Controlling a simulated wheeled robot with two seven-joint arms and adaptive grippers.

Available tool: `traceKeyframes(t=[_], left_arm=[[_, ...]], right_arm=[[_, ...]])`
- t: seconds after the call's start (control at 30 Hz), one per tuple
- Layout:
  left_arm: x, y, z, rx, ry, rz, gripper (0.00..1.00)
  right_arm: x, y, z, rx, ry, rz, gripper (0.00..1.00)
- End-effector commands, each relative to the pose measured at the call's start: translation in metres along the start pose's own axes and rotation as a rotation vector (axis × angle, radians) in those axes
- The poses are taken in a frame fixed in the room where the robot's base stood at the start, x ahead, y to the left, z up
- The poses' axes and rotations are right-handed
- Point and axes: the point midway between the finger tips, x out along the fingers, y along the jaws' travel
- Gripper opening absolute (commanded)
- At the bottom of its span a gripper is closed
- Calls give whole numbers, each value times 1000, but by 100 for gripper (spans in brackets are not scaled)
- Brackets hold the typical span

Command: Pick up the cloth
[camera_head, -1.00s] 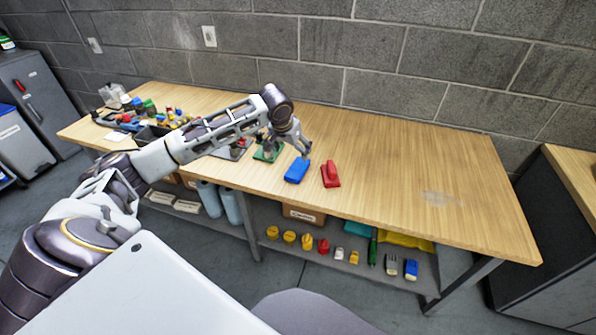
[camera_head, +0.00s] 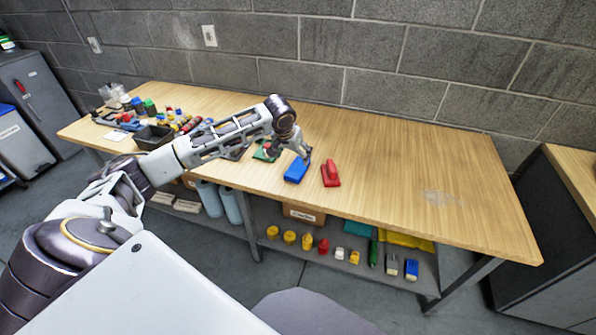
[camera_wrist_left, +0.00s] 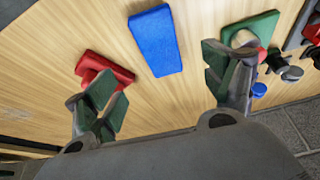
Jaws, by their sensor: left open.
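A blue fuzzy rectangular pad (camera_head: 295,172), the most cloth-like thing on the tabletop, lies near the front edge of the wooden workbench (camera_head: 400,165). I cannot tell for sure that it is the cloth. It also shows in the left wrist view (camera_wrist_left: 155,42), ahead of and between the fingers. My left gripper (camera_head: 303,156) is just above the pad's far end in the head view. Its green-padded fingers (camera_wrist_left: 160,75) are spread apart with nothing between them. My right gripper is not in view.
A red block with a raised handle (camera_head: 330,174) lies right of the blue pad. A green-based item (camera_head: 264,151) stands to its left. Bins and small parts (camera_head: 150,135) crowd the bench's left end. The right half is clear except a pale patch (camera_head: 437,197).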

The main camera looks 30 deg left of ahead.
Motion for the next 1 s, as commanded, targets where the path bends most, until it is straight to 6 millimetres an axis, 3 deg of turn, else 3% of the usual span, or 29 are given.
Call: traceKeyframes(t=[0.2, 0.33, 0.7, 1.0], left_arm=[[29, 0, 0, -1, 0, 1, 83], [41, 1, 0, 1, 0, 1, 83], [46, 0, 0, 1, 1, 1, 83], [58, 0, 1, 0, -2, 0, 83]], right_arm=[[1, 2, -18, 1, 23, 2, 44], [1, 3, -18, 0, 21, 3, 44], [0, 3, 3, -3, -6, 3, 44], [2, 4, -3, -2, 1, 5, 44]])
